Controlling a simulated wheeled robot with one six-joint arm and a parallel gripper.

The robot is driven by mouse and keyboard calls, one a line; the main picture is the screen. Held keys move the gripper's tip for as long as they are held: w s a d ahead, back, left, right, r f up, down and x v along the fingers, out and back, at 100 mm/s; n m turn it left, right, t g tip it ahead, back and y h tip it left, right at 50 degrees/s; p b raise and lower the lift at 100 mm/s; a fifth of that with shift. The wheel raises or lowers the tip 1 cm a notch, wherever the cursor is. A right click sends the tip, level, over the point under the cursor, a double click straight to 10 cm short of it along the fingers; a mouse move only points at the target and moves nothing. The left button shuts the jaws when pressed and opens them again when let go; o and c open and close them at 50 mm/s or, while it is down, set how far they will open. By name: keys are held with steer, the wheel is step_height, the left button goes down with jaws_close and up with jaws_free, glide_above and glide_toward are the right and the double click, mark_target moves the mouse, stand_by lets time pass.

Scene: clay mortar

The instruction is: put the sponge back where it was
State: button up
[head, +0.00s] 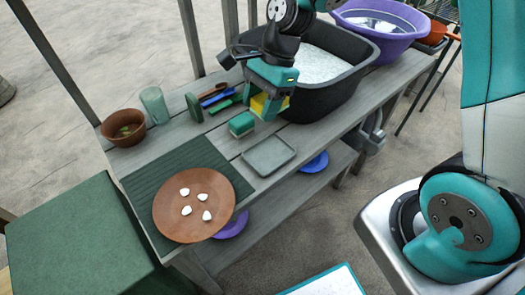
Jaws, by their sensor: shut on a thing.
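My gripper (270,98) is shut on a yellow sponge (259,105) with some green beside it, just left of the black tub. The gripper hides part of this sponge. It looks to be a little above the bench, but the gap under it is hard to judge. A second sponge-like block (241,124), green on top and paler below, lies on the bench to the lower left of my gripper. A shallow grey-green dish (268,155) lies empty on the bench in front of the gripper.
Brushes (215,96) and a green block (194,107) lie left. A brown plate (195,230) with white pieces sits on a green mat (135,185).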

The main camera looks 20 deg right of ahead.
mark_target(259, 161)
steer(key=f+b, duration=0.1)
steer(key=f, duration=1.5)
steer(key=shift+d, duration=0.2)
steer(key=shift+f, duration=0.1)
steer(key=o, duration=0.5)
steer(key=shift+f, duration=0.1)
steer(key=shift+o, duration=0.6)
